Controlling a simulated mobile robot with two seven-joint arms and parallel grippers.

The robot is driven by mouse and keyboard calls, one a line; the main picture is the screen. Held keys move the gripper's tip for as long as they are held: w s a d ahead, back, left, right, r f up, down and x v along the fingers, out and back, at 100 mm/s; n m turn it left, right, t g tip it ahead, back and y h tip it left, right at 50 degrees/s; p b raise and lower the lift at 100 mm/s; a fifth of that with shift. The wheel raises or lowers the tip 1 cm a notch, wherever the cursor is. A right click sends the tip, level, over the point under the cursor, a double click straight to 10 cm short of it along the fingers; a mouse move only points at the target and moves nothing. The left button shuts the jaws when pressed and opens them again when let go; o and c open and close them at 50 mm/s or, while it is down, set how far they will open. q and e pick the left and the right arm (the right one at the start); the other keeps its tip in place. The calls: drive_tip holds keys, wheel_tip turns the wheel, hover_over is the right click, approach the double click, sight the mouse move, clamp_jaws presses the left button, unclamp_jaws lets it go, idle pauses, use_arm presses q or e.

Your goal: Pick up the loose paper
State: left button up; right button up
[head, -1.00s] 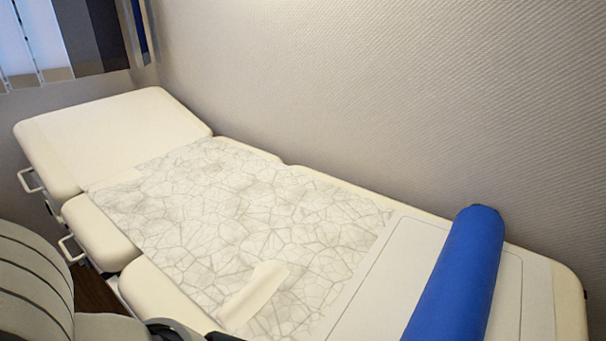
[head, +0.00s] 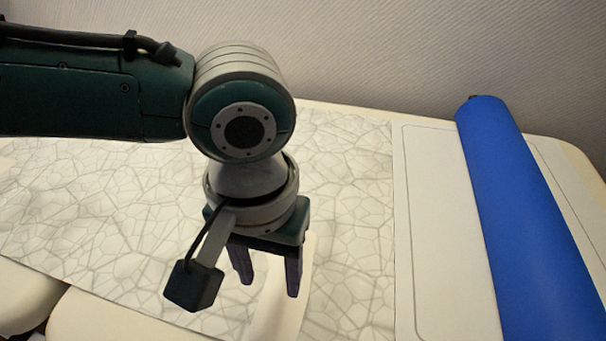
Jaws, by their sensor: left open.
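The loose paper (head: 275,312) is a plain cream strip. It lies on the crackle-patterned grey-white sheet (head: 110,240) that covers the middle of the padded couch. My left gripper (head: 268,285) points down over the paper with its two dark fingers apart and nothing between them. The fingers and wrist hide part of the paper. I cannot tell the exact height of the fingertips above it. My right gripper is not in view.
A textured wall (head: 420,50) runs along the back. The patterned sheet around the paper is otherwise clear.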

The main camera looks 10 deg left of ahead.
sight(270, 303)
use_arm(q)
drive_tip(key=f+b, duration=0.1)
drive_tip(key=f, duration=0.2)
drive_tip(key=f+b, duration=0.1)
drive_tip(key=f, duration=0.2)
drive_tip(key=shift+s+a+f, duration=0.1)
drive_tip(key=shift+s+a, duration=0.05)
drive_tip(key=shift+a, duration=0.05)
clamp_jaws()
idle(0.5)
